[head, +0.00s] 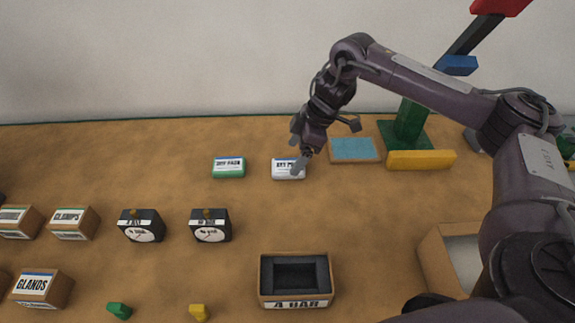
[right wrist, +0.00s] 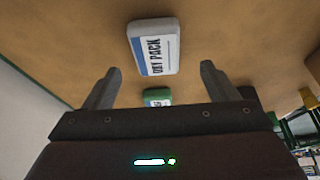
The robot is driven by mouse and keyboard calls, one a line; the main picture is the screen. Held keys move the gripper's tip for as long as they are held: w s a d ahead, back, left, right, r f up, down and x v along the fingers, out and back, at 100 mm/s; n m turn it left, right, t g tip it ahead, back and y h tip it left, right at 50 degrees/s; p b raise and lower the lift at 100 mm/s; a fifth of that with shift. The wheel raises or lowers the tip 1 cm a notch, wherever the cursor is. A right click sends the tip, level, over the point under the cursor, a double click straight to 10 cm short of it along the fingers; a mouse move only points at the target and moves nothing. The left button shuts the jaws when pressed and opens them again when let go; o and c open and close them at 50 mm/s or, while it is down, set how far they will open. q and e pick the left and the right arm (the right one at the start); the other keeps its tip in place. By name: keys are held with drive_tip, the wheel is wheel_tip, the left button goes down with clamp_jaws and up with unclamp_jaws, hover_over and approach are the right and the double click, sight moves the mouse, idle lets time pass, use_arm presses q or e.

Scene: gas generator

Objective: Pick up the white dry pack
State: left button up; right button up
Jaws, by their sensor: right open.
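The white dry pack (head: 286,171) lies flat on the table, right of a green dry pack (head: 229,167). In the right wrist view the white pack (right wrist: 154,47) shows its blue edge and lettering, just beyond the fingertips, and the green pack (right wrist: 157,97) is partly hidden behind my gripper body. My right gripper (head: 302,165) is over the right end of the white pack in the head view. Its two fingers are spread in the wrist view (right wrist: 160,80), with nothing held between them. My left gripper is not in view.
A box with a blue top (head: 354,149), a yellow block (head: 421,160) and a green stand (head: 408,125) are right of the pack. Two black gauges (head: 210,226) and an open labelled box (head: 295,299) stand nearer. The table between is clear.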

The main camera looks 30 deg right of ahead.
sight(289, 165)
drive_tip(key=x, duration=0.4)
drive_tip(key=shift+w+d, duration=0.1)
drive_tip(key=shift+d, duration=0.15)
drive_tip(key=shift+f, duration=0.2)
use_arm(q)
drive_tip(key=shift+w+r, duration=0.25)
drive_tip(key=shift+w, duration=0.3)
use_arm(e)
drive_tip(key=c, duration=1.1)
